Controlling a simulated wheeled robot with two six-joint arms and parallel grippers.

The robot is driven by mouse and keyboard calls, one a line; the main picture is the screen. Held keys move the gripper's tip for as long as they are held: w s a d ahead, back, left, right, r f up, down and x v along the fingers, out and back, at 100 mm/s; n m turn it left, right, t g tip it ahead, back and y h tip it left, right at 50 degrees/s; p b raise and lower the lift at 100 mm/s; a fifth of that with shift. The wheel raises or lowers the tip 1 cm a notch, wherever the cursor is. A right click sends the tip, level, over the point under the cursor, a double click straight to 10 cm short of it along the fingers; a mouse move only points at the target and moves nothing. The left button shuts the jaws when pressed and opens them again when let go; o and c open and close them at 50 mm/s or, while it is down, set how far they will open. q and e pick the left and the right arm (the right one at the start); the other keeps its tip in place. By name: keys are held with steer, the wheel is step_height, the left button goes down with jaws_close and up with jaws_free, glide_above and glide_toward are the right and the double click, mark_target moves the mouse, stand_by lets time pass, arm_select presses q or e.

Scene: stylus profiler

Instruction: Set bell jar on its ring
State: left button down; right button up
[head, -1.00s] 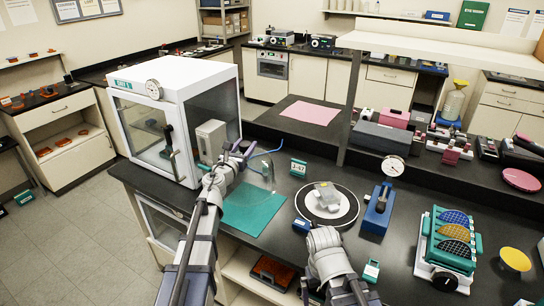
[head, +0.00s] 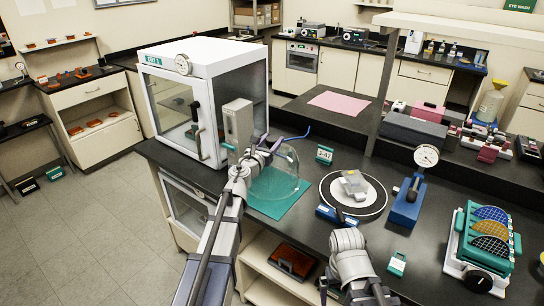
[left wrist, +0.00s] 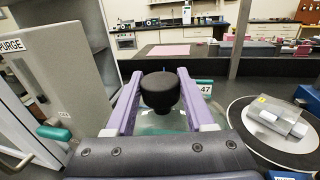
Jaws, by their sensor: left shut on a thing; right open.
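The bell jar (head: 288,172) is a clear dome standing upright at the green mat (head: 293,203). I cannot tell whether its rim touches the mat. Its black knob (left wrist: 160,90) sits between the purple fingers in the left wrist view. My left gripper (head: 266,146) is shut on this knob, above the dome.
A white cabinet (head: 215,70) with a glass door stands left of the jar, and a grey box (head: 238,124) is close behind my left gripper. A blue dial-gauge stand (head: 407,205) is right of the ring.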

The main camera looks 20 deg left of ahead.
arm_select(q)
step_height(320, 180, down, 4)
steer(key=b, duration=0.3)
steer(key=shift+r+b, duration=0.2)
steer(key=shift+b, duration=0.15)
steer(key=shift+f, duration=0.15)
steer(key=shift+c, duration=1.3)
jaws_free()
